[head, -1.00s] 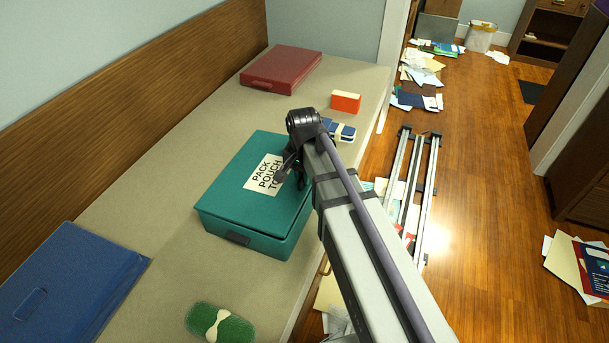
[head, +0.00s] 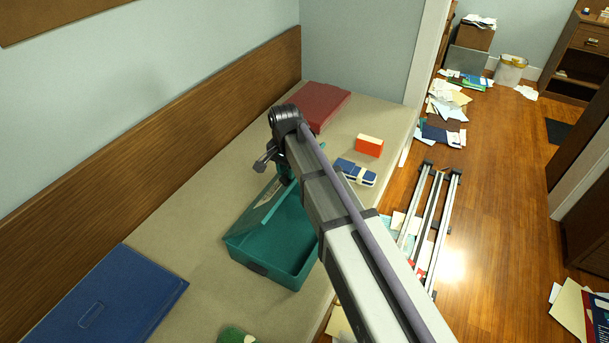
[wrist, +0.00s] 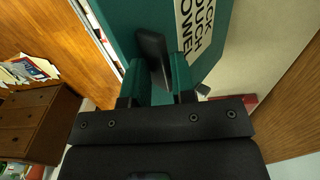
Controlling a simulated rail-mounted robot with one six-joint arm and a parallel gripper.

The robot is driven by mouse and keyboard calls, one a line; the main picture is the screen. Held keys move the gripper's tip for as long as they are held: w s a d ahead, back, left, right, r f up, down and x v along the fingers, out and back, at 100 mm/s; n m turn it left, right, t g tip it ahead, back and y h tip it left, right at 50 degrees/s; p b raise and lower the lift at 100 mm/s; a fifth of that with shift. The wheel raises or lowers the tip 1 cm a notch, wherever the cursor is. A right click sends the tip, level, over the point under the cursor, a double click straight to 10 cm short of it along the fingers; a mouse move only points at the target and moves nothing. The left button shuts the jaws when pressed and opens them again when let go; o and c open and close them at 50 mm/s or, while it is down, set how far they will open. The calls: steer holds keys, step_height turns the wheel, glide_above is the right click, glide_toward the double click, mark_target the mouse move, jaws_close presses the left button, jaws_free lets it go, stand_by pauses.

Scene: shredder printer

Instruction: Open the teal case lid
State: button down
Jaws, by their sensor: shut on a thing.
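The teal case (head: 300,284) sits on the beige counter with its lid up, and its dark teal inside shows, apparently empty in the part I see. The raised lid (head: 249,219) stands tilted on the left side of the case, its white label nearly edge-on. My gripper (head: 268,160) is at the lid's upper part, partly hidden by my arm. In the wrist view, my gripper (wrist: 157,78) is shut on a dark tab (wrist: 151,45) at the lid, which shows there with its lettered label (wrist: 195,30).
A blue case (head: 100,305) lies at the front left. A red case (head: 318,104), an orange-and-white box (head: 369,146) and a strapped blue bundle (head: 356,172) lie farther back. A green bundle (head: 234,335) is at the bottom edge. A wooden backboard (head: 160,130) runs along the counter's left.

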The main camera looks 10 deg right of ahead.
steer(key=a, duration=0.1)
steer(key=w+a+r, duration=0.1)
steer(key=w+a, duration=0.1)
steer(key=shift+w+a+r+p, duration=0.15)
steer(key=shift+w+r+p, duration=0.1)
steer(key=shift+r+p, duration=0.1)
stand_by(0.5)
steer(key=c, duration=1.4)
jaws_free()
steer(key=shift+c, duration=0.2)
